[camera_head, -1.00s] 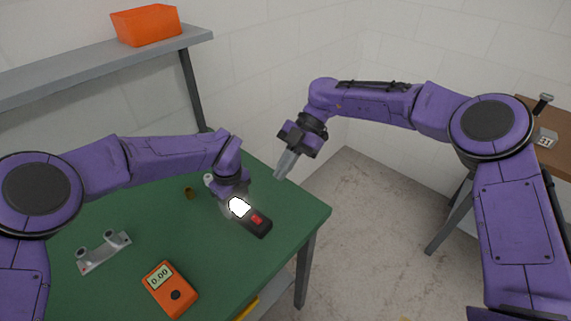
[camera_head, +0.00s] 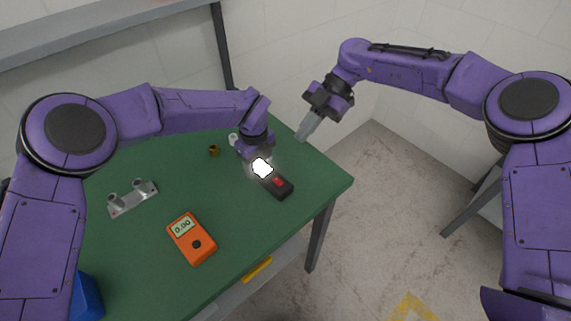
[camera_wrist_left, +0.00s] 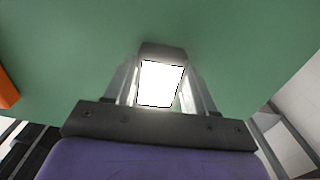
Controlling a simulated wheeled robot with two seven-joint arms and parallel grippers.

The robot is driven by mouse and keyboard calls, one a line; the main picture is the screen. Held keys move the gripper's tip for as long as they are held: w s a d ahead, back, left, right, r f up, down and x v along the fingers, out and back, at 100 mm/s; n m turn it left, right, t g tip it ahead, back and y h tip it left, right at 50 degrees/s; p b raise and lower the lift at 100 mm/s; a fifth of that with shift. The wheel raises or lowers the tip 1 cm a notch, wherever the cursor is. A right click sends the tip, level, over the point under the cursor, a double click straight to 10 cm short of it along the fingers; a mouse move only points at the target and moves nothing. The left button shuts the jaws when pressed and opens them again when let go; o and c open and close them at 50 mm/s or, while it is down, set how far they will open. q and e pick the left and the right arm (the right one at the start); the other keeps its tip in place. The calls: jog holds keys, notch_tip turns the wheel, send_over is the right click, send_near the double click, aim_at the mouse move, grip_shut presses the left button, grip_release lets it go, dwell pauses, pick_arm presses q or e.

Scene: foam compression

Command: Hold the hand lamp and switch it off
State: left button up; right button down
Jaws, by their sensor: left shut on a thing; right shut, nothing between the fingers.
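The hand lamp (camera_head: 283,189) is a dark bar with a red switch (camera_head: 279,182) and a bright white glowing panel (camera_head: 262,168); it is lit. It is at the right part of the green table. My left gripper (camera_head: 257,160) is shut on the lamp near its glowing end. In the left wrist view the lit panel (camera_wrist_left: 160,83) sits between the two fingers. My right gripper (camera_head: 308,126) is shut and empty, apart from the lamp, up and to its right near the table's far edge. Whether the lamp touches the table is hard to tell.
The green table (camera_head: 250,225) also carries an orange meter (camera_head: 192,239) reading 0.00, a metal bracket (camera_head: 133,199), a small brass piece (camera_head: 214,151) and a white ring-like part (camera_head: 233,138). A blue bin (camera_head: 86,297) shows at lower left. A grey shelf (camera_head: 100,32) runs behind.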

send_near(275, 180)
jog(key=s+a, duration=0.2)
jog(key=a, duration=0.1)
jog(key=f, duration=0.3)
jog(key=shift+s+a+f, duration=0.2)
jog(key=shift+a, duration=0.05)
jog(key=shift+f, duration=0.4)
